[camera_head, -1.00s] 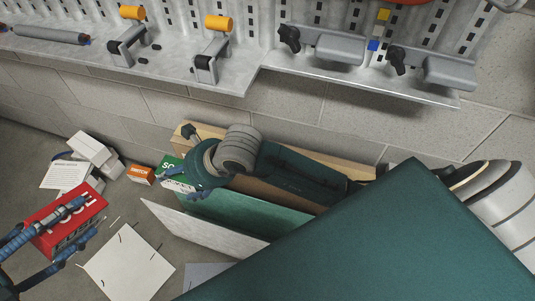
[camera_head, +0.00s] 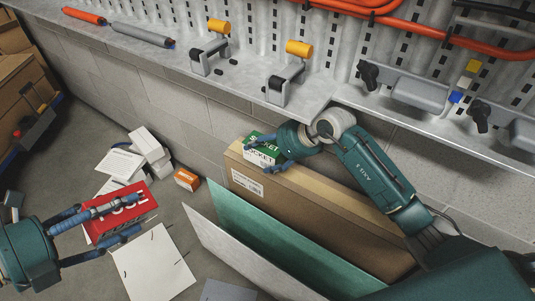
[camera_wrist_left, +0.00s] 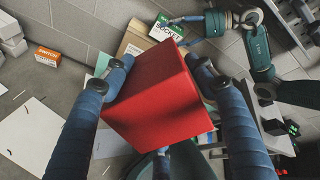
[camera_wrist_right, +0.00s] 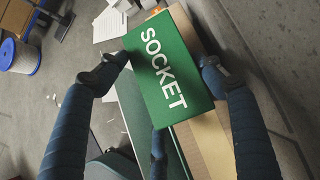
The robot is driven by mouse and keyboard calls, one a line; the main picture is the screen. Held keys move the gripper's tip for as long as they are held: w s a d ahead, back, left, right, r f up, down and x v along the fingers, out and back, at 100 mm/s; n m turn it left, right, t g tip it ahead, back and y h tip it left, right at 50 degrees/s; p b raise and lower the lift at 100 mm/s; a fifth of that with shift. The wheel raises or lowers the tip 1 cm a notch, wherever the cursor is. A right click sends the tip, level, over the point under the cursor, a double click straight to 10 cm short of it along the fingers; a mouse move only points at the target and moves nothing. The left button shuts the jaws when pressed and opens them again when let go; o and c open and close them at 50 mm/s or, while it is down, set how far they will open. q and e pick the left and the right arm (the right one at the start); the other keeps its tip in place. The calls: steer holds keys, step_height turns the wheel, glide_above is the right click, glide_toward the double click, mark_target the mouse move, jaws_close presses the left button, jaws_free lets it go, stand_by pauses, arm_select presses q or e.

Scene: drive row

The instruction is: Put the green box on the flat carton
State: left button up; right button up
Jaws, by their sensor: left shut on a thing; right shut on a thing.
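The green SOCKET box (camera_head: 262,150) is at the left end of the tall, flat brown carton (camera_head: 310,205), at the height of its top edge. I cannot tell whether it touches the carton. My right gripper (camera_head: 254,157) is shut on this box; in the right wrist view the green box (camera_wrist_right: 168,68) sits between its fingers, with the carton (camera_wrist_right: 205,140) behind. My left gripper (camera_head: 138,213) is shut on a red FUSE box (camera_head: 112,214), left of the panels; the red box (camera_wrist_left: 155,100) fills the middle of the left wrist view.
Green (camera_head: 270,235) and whitish (camera_head: 215,240) panels stand in front of the carton. An orange SWITCH box (camera_head: 187,180) and white boxes (camera_head: 150,150) lie by the wall. A metal shelf (camera_head: 190,65) with clamps overhangs behind. White sheets (camera_head: 152,264) lie on the floor.

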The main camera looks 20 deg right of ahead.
arm_select(q)
steer(key=shift+f, duration=0.3)
arm_select(e)
steer(key=shift+w+d+f, duration=0.2)
steer(key=shift+f, duration=0.2)
steer(key=shift+w+d+f, duration=0.2)
steer(key=shift+f, duration=0.15)
steer(key=shift+f, duration=0.1)
arm_select(q)
steer(key=shift+f+b, duration=0.15)
steer(key=shift+b, duration=0.2)
arm_select(e)
steer(key=shift+f, duration=0.15)
steer(key=o, duration=1.5)
steer(key=shift+c, duration=0.2)
